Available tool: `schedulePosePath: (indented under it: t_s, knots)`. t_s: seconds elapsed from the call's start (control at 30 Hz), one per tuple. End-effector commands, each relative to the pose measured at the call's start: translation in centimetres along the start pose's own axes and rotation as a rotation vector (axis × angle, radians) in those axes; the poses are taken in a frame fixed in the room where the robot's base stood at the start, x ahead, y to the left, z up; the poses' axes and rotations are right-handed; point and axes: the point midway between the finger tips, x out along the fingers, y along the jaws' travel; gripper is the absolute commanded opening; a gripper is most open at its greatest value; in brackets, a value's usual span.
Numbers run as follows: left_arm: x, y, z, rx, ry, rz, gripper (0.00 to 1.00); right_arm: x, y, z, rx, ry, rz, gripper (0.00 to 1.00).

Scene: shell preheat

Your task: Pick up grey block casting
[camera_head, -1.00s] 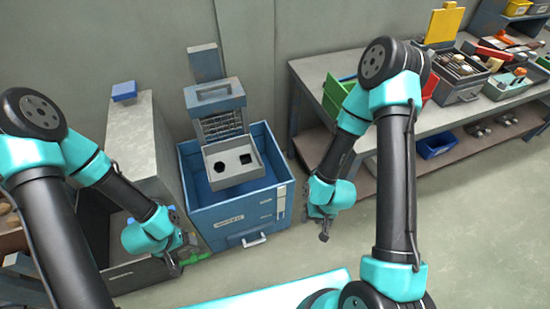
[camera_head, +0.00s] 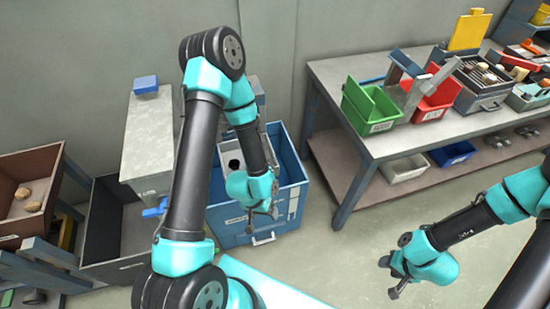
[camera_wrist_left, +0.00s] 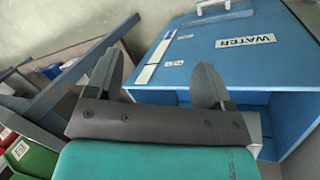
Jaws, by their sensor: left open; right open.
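I cannot make out a grey block casting for certain. A grey piece with a dark hole (camera_head: 229,160) shows in the blue tank, mostly hidden by my left arm. My left gripper (camera_head: 262,218) is open and empty in front of the blue tank (camera_head: 290,190). In the left wrist view its two dark fingers (camera_wrist_left: 158,75) are apart, with the tank's front wall and WATER label (camera_wrist_left: 244,41) beyond them. My right gripper (camera_head: 388,278) is open and empty over the floor at the lower right.
A bench (camera_head: 345,130) at the right carries a green bin (camera_head: 372,110), a red bin (camera_head: 432,100) and toolboxes. A white bin (camera_head: 403,168) and a blue bin (camera_head: 452,153) sit on its lower shelf. A grey cabinet (camera_head: 148,140) stands left of the tank. The floor between is clear.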

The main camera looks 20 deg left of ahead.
Motion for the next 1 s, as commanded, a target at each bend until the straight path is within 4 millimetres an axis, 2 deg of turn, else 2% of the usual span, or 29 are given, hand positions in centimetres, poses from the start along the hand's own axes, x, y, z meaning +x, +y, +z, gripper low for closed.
schedulePosePath:
  t_s: [0.33,0.47,0.57,0.67,0.77,0.9,1.0]
  knots:
    - [0.0,0.0,-0.1,0.003,0.0,0.001,0.74,0.0,0.0,0.0,0.0,0.0,0.0,0.45]
    - [0.2,0.1,-1.6,0.047,-0.001,0.009,0.74,0.0,0.0,0.0,0.0,0.0,0.0,0.45]
    - [0.3,0.0,-4.3,0.138,-0.006,0.019,0.74,0.0,0.0,0.0,0.0,0.0,0.0,0.45]
    - [0.1,-0.3,-8.5,0.285,-0.016,0.02,0.74,0.0,0.0,0.0,0.0,0.0,0.0,0.45]
    - [-1.0,-1.2,-13.7,0.47,-0.036,-0.008,0.74,0.0,0.0,0.0,0.0,0.0,0.0,0.45]
    - [-4.3,-3.6,-21.2,0.727,-0.081,-0.103,0.74,0.0,0.0,0.0,0.0,0.0,0.0,0.45]
    - [-7.4,-5.6,-25.5,0.864,-0.124,-0.188,0.74,0.0,0.0,0.0,0.0,0.0,0.0,0.45]
